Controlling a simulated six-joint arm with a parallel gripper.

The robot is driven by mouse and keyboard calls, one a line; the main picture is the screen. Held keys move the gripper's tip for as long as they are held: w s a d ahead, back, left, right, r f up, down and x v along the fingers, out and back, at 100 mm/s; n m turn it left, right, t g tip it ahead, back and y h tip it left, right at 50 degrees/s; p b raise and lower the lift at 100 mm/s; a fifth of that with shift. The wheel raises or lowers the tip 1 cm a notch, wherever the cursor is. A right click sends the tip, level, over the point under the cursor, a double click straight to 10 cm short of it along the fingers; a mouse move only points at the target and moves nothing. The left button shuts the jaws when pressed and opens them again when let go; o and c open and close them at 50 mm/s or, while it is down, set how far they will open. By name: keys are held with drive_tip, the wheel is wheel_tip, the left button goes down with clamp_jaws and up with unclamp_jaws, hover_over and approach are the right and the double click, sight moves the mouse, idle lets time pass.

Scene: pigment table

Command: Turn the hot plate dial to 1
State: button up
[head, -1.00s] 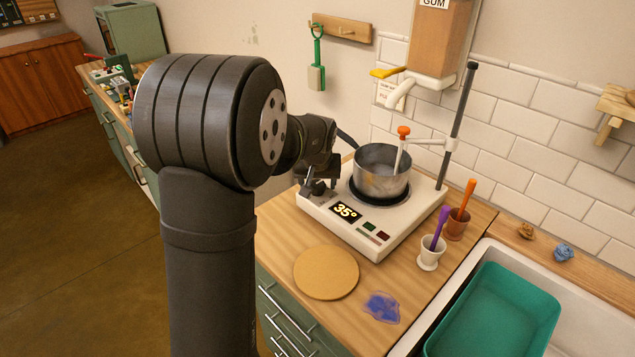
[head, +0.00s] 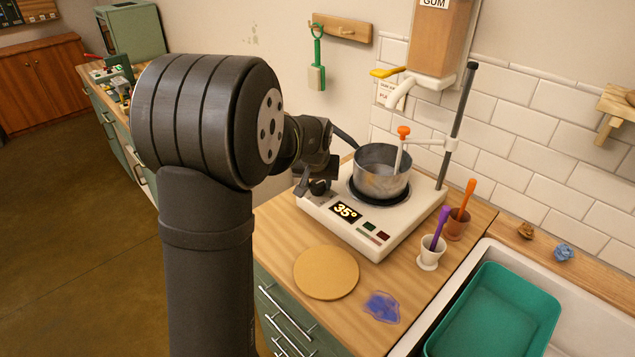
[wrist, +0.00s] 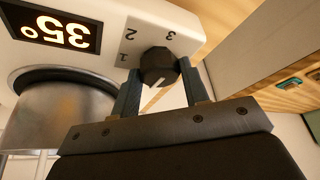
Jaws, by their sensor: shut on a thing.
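The hot plate (head: 385,235) is a white box on the wooden counter, and its display (head: 345,212) reads 35°. Its black dial (wrist: 158,66) sits at the panel's corner in the wrist view, with the numbers 1, 2 and 3 printed beside it, seen upside down. A short white mark on the dial lies on the side away from 2 and 3. My gripper (wrist: 160,85) has one finger on each side of the dial and is shut on it. In the head view, my gripper (head: 316,188) is at the plate's left corner and partly covers the dial.
A steel pot (head: 381,175) stands on the heating disc, with a stirrer on a dark post (head: 457,125). A round cork mat (head: 326,272), a blue stain (head: 382,307) and two mortars with pestles (head: 430,255) are nearby. A green tray (head: 492,325) lies in the sink.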

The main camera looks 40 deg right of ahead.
drive_tip(key=m+g, duration=0.1)
drive_tip(key=m, duration=0.2)
drive_tip(key=m+g+h, duration=0.1)
drive_tip(key=m, duration=0.1)
drive_tip(key=shift+w+m, duration=0.2)
drive_tip(key=shift+m, duration=0.2)
drive_tip(key=m+g, duration=0.1)
drive_tip(key=m, duration=0.3)
drive_tip(key=shift+w+m+g, duration=0.1)
drive_tip(key=shift+m+g, duration=0.2)
drive_tip(key=shift+g, duration=0.1)
drive_tip(key=o, duration=1)
drive_tip(key=shift+c, duration=0.2)
drive_tip(key=shift+a+r, duration=0.1)
drive_tip(key=v, duration=1.7)
drive_tip(key=shift+r, duration=0.2)
drive_tip(key=shift+w, duration=0.15)
